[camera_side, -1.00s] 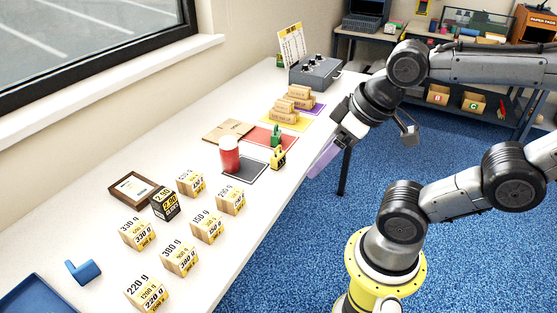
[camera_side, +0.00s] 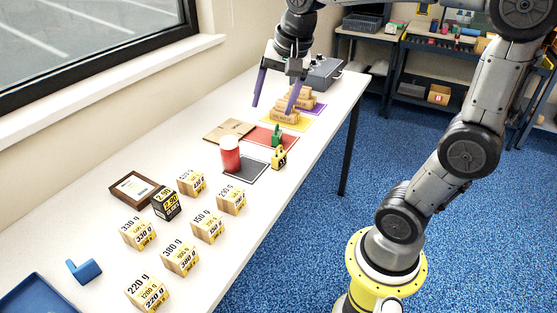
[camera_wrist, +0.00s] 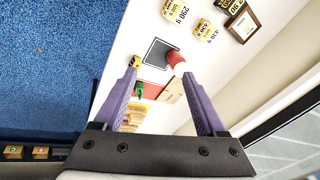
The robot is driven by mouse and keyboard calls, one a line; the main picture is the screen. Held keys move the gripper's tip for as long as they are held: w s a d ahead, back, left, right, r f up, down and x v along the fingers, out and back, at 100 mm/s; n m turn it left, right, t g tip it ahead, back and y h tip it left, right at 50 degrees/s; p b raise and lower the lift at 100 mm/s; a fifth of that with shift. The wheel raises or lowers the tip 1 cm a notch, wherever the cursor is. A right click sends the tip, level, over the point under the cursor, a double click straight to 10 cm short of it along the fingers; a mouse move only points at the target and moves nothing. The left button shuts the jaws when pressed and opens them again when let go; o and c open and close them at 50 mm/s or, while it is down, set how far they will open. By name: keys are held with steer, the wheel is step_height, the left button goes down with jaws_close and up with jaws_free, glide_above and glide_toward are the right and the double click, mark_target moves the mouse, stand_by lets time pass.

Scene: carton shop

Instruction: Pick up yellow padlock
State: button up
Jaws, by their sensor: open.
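The yellow padlock (camera_side: 279,158) stands upright near the front edge of the table, beside the black mat. In the wrist view the yellow padlock (camera_wrist: 135,61) shows just beyond the tip of the left-hand finger. My gripper (camera_side: 272,106) has two purple fingers, spread wide and empty. It hangs above the far part of the table, over the stacked cartons, higher than the padlock and apart from it. In the wrist view my gripper (camera_wrist: 158,65) opens toward the mats and the red jar.
A green padlock (camera_side: 277,136) stands on the red mat (camera_side: 262,132) just behind the yellow one. A red jar with a white lid (camera_side: 230,155) stands by the black mat (camera_side: 247,171). Several weight-marked blocks (camera_side: 208,227) fill the near table.

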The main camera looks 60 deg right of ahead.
steer(key=w+d+f+m+g, duration=0.2)
steer(key=w+d+f+m, duration=0.4)
steer(key=d, duration=0.3)
steer(key=g, duration=0.2)
glide_above(280, 154)
steer(key=shift+y, duration=0.4)
step_height(280, 154, down, 7)
steer(key=shift+w+f, duration=0.1)
steer(key=shift+f, duration=0.05)
steer(key=shift+d+f, duration=0.1)
steer(key=shift+f, duration=0.2)
step_height(280, 154, down, 13)
steer(key=shift+r, duration=0.1)
jaws_close()
